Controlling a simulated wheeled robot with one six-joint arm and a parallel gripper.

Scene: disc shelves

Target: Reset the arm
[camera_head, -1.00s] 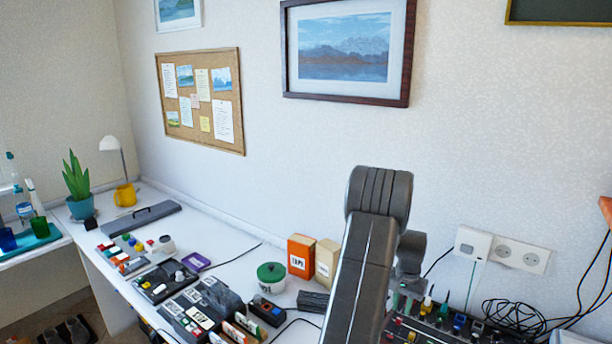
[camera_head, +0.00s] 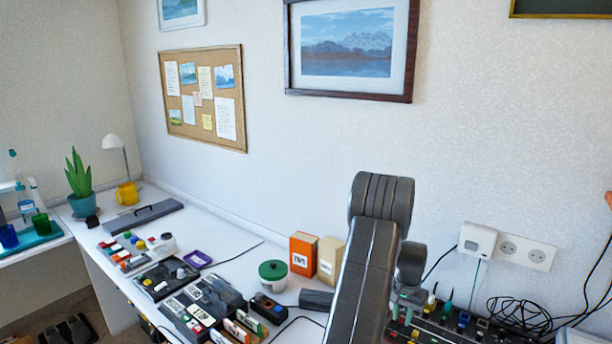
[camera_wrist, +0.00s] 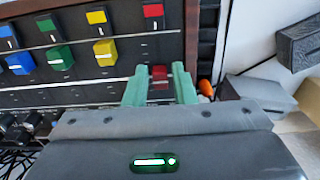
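My arm (camera_head: 370,255) rises in front of the desk in the head view, bent at its top joint, and hides most of my gripper there. In the wrist view my gripper (camera_wrist: 159,76) shows two green fingers set apart. A red slider knob (camera_wrist: 158,73) on the dark panel (camera_wrist: 100,72) appears between the fingertips, with narrow gaps at its sides. I see nothing held; whether the fingers touch the panel cannot be told.
The panel carries blue, green, yellow and red knobs. In the head view an orange box (camera_head: 302,254), a cream box (camera_head: 329,261) and a green-lidded jar (camera_head: 272,276) stand just left of my arm. Loose black cables (camera_head: 520,315) lie to the right. The air above the desk is open.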

